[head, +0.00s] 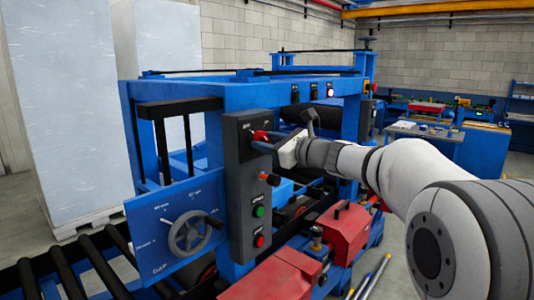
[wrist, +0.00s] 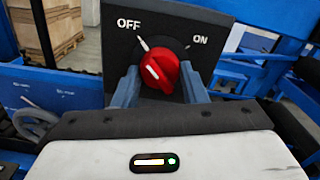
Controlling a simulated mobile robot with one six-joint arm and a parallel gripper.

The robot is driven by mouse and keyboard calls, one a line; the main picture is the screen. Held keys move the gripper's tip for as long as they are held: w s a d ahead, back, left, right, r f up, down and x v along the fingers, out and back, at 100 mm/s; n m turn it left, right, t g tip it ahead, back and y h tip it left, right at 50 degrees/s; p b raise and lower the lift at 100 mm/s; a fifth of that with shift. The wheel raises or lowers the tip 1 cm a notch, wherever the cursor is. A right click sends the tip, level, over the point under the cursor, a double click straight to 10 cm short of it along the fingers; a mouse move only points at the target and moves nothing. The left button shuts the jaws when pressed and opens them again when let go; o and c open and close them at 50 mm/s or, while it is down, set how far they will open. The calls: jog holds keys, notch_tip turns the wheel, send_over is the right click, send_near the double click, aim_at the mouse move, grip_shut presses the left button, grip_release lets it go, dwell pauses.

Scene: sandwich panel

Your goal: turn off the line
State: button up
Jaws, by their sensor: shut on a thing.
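A red rotary knob (wrist: 162,68) sits on a dark control panel (wrist: 115,50), between an OFF mark at its upper left and an ON mark at its upper right. The knob looks tilted, and a white line shows on its lower left face. I cannot tell for sure which mark it points to. My gripper (wrist: 160,80) is shut on the knob, one blue-grey finger on each side. In the head view the knob (head: 260,135) is at the top of the panel (head: 239,170), partly hidden by my gripper (head: 270,142).
Below the knob are an orange-red switch (head: 270,179), a green button (head: 259,211) and a red button (head: 259,241). A handwheel (head: 190,236) is left of the panel. Red housings (head: 342,232) stand below my arm.

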dwell(0.3)
jog(key=o, duration=1)
jog(key=shift+c, duration=0.2)
jog(key=b+v, duration=0.1)
jog(key=v, duration=0.6)
jog(key=shift+s+d+b, duration=0.2)
jog(key=shift+d+b, duration=0.1)
jog(key=shift+d, duration=0.05)
jog(key=s+f+n+g+h, duration=0.35)
jog(key=s+f+n, duration=0.35)
jog(key=s+f, duration=0.35)
jog(key=s+d+f+n+g+h, duration=0.2)
jog(key=s+d+f+n+h, duration=0.3)
jog(key=s+f, duration=0.4)
jog(key=s+d+f+n+g+h, duration=0.2)
jog(key=s+d+f+n+h, duration=0.3)
jog(key=s+f+n, duration=0.5)
jog(key=shift+s+d+n+g+h, duration=0.35)
jog(key=shift+s+d, duration=0.25)
jog(key=shift+d, duration=0.6)
